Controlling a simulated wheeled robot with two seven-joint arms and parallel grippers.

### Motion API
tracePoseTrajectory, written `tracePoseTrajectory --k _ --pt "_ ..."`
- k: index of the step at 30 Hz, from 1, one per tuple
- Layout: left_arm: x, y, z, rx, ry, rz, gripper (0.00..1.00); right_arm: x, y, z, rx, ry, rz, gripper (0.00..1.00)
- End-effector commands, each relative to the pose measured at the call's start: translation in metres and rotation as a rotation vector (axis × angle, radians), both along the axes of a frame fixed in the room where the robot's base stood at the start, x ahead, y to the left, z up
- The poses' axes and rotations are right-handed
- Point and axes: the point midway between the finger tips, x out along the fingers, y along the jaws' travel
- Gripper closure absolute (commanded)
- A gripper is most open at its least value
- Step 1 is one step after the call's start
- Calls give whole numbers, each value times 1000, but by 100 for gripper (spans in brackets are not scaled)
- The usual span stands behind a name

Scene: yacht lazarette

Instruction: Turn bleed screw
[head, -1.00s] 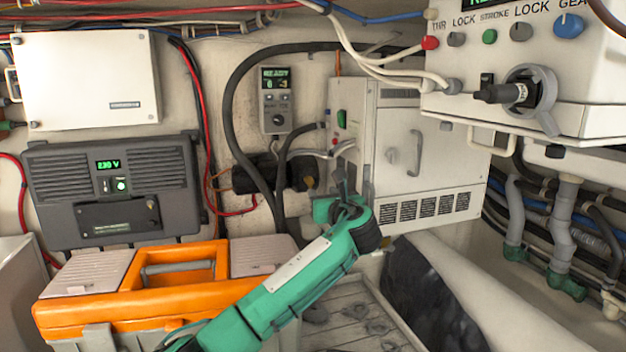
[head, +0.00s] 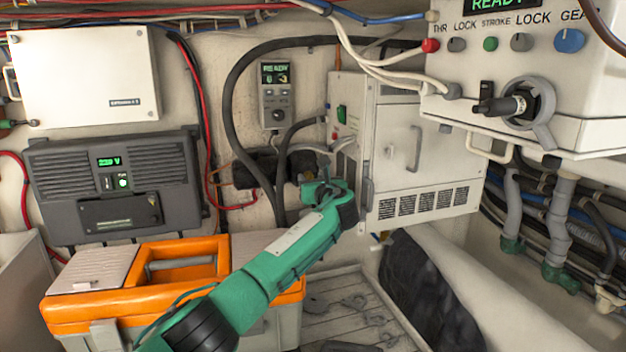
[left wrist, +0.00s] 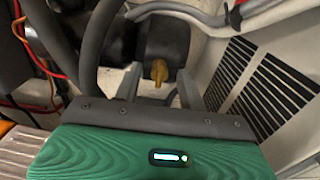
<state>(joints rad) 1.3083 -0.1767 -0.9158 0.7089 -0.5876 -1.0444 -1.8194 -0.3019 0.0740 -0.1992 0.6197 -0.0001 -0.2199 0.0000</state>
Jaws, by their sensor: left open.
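The small brass-yellow bleed screw (left wrist: 160,72) sticks out below a black cylindrical housing (left wrist: 165,35) in the left wrist view. My left gripper (left wrist: 160,88) is open, with one grey finger on each side of the screw. I see a gap between the fingers and the screw and cannot tell how deep it sits between them. In the head view my left gripper (head: 328,168) is beside the black housing (head: 258,168) on the back wall, left of the white cabinet. The screw is hard to make out there. My right gripper is not in view.
A white vented cabinet (head: 400,150) stands close right of my left gripper. Black hoses (head: 236,95) loop around the housing. An orange toolbox (head: 110,308) lies below my left arm. A control box (head: 560,85) hangs at upper right. Loose tools lie on the slatted floor (head: 350,300).

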Motion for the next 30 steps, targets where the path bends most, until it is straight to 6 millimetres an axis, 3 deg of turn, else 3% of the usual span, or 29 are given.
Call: tracePoseTrajectory --k 3,9,10,20,30 --pt "0 0 0 0 0 0 59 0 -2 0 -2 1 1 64" --pt "0 0 0 0 0 0 98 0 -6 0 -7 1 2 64" --pt "0 0 0 0 0 0 100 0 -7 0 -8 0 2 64" --pt "0 0 -1 -37 -12 -1 100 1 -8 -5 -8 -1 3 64" --pt "-1 0 -4 -250 -81 -1 100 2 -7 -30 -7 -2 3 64"
